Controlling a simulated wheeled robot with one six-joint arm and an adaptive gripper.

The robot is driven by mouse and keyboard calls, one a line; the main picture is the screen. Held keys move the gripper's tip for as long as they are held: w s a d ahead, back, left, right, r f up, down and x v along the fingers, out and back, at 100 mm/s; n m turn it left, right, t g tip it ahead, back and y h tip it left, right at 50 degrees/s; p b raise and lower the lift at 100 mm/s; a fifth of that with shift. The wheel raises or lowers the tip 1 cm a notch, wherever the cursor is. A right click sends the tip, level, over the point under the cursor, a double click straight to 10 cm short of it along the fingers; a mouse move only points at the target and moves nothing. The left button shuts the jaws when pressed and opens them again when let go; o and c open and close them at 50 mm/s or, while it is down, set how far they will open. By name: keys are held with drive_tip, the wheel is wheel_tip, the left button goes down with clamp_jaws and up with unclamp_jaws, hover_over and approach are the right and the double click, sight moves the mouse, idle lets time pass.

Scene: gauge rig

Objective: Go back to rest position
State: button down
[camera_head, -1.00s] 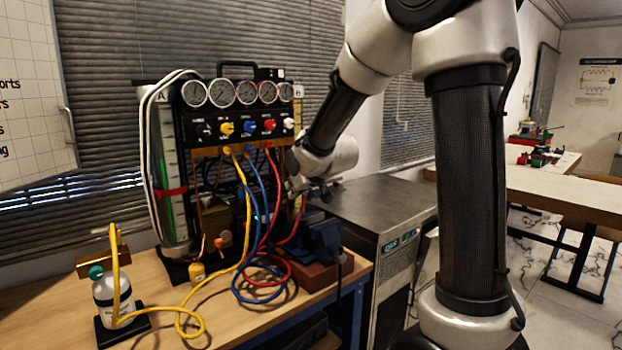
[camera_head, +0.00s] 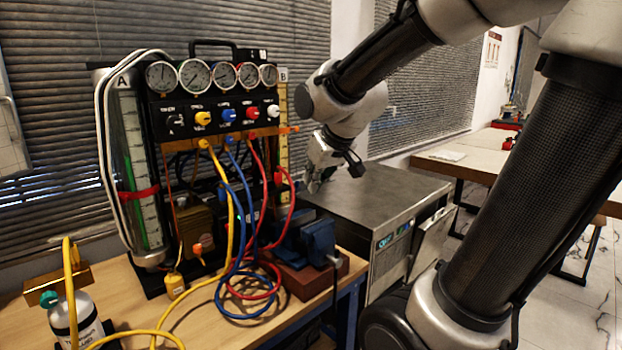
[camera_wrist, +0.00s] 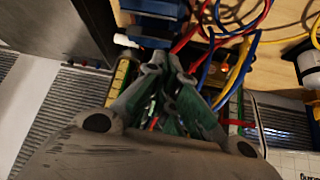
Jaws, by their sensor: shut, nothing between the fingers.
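My gripper (camera_head: 313,184) is at the right of the gauge rig in the head view, above the near left corner of the grey metal cabinet, and apart from the rig. In the wrist view its fingers (camera_wrist: 165,72) come together with nothing between them. The gauge rig (camera_head: 222,112) stands on the wooden bench with a row of gauges and coloured knobs. Yellow, blue and red hoses hang from its front. The wrist view shows hoses and a blue vise (camera_wrist: 152,22) beyond the fingers.
The grey cabinet (camera_head: 372,200) has a clear top, right of the bench. The blue vise (camera_head: 318,240) sits on a reddish block at the bench's right end. A bottle (camera_head: 75,318) stands at the front left of the bench. Window blinds (camera_head: 420,95) are behind.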

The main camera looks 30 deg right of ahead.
idle(0.3)
drive_tip(key=s+d+f+g, duration=0.1)
drive_tip(key=s+g, duration=0.2)
drive_tip(key=s, duration=1.4)
drive_tip(key=shift+s+d+m, duration=0.2)
drive_tip(key=shift+d+m, duration=0.15)
drive_tip(key=shift+m, duration=0.05)
